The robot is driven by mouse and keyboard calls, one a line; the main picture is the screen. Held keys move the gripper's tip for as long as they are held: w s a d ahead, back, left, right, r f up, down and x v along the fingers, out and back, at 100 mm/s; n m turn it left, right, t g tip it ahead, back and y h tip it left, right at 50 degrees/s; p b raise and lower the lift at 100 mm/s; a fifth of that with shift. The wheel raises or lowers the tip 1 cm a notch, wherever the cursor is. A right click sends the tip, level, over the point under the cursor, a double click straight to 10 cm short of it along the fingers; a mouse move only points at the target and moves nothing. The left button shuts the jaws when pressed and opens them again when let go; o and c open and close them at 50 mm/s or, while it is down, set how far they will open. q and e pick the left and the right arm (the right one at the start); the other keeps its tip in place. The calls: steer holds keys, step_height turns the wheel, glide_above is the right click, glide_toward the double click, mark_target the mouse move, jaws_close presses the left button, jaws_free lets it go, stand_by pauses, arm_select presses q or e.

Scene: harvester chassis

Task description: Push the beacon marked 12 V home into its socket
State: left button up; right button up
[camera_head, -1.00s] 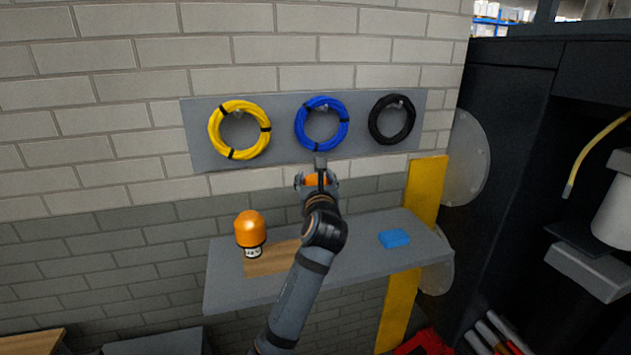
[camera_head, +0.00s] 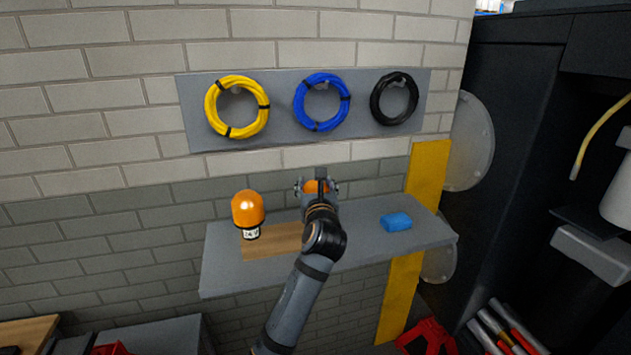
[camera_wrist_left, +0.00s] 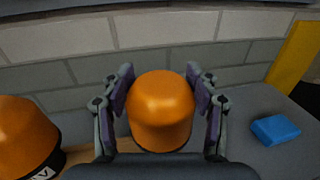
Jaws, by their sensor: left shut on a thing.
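My left gripper (camera_head: 317,187) is shut on an orange-domed beacon (camera_wrist_left: 161,112), held between its two fingers in the left wrist view. In the head view only a little of this dome shows behind my gripper, and any label on it is hidden. A second orange beacon (camera_head: 247,212), labelled 24 V, stands upright on a wooden board (camera_head: 272,241) on the grey shelf (camera_head: 360,247). It also shows at the left of the left wrist view (camera_wrist_left: 22,135), apart from my gripper. I see no socket. My right gripper is not in view.
A blue block (camera_head: 396,222) lies on the right part of the shelf. Yellow (camera_head: 212,105), blue (camera_head: 298,103) and black (camera_head: 376,102) cable coils hang on a grey wall panel. A yellow post (camera_head: 424,180) and a dark machine (camera_head: 510,150) stand to the right.

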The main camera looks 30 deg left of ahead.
arm_select(q)
steer(key=shift+r, duration=0.1)
steer(key=o, duration=1.7)
step_height(320, 180, up, 10)
steer(key=shift+f, duration=0.1)
